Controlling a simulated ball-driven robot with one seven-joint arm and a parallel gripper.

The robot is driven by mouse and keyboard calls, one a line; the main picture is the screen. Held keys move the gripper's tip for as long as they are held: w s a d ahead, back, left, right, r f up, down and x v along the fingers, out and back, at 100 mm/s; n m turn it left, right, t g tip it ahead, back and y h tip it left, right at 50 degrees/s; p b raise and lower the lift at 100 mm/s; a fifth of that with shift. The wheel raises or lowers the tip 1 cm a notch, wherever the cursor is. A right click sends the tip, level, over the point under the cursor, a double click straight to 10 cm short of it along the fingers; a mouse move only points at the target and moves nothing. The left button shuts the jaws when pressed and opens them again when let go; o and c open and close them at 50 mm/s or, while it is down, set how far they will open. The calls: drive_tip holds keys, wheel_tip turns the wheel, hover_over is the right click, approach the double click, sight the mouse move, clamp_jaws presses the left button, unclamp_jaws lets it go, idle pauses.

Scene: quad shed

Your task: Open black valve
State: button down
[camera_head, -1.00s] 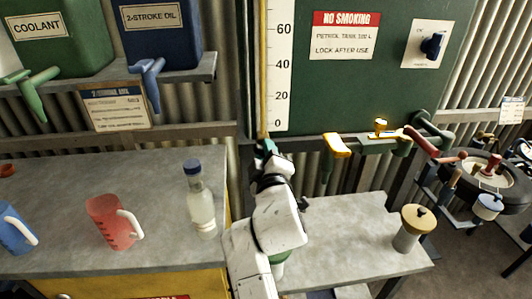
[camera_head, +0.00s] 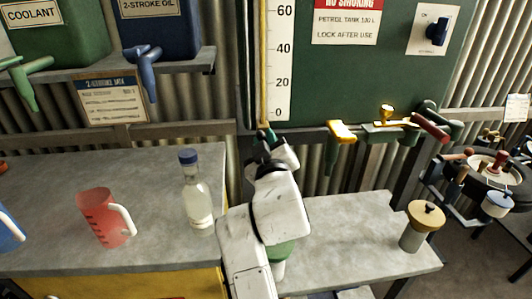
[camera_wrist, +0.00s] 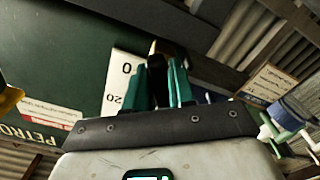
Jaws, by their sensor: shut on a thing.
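The black valve (camera_wrist: 157,80) shows in the wrist view as a dark lever between the teal fingers of my gripper (camera_wrist: 163,82), just under a brass-coloured fitting. It sits at the foot of the white level gauge (camera_head: 278,70) on the green petrol tank (camera_head: 345,95). In the head view my gripper (camera_head: 266,136) is at the bottom of the yellowish gauge tube, just below the 0 mark. The fingers are closed around the lever. My gripper and wrist hide the valve in the head view, so its angle is hard to tell.
A yellow-handled tap (camera_head: 341,131) and a red-handled tap (camera_head: 430,125) are right of my gripper. A clear bottle (camera_head: 197,195) and a red jug (camera_head: 103,218) stand on the left bench. A lidded can (camera_head: 420,228) stands on the right bench, otherwise mostly bare.

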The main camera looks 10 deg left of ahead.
drive_tip(key=m+b, duration=0.3)
drive_tip(key=shift+f+m, duration=0.3)
drive_tip(key=shift+r+m+b, duration=0.1)
drive_tip(key=shift+m+b, duration=0.85)
drive_tip(key=shift+m, duration=0.45)
drive_tip(key=c, duration=1)
unclamp_jaws()
drive_tip(key=shift+r, duration=0.15)
drive_tip(key=shift+c, duration=0.2)
drive_tip(key=shift+s, duration=0.1)
drive_tip(key=b+v, duration=0.1)
drive_tip(key=v, duration=0.9)
drive_tip(key=shift+s, duration=0.3)
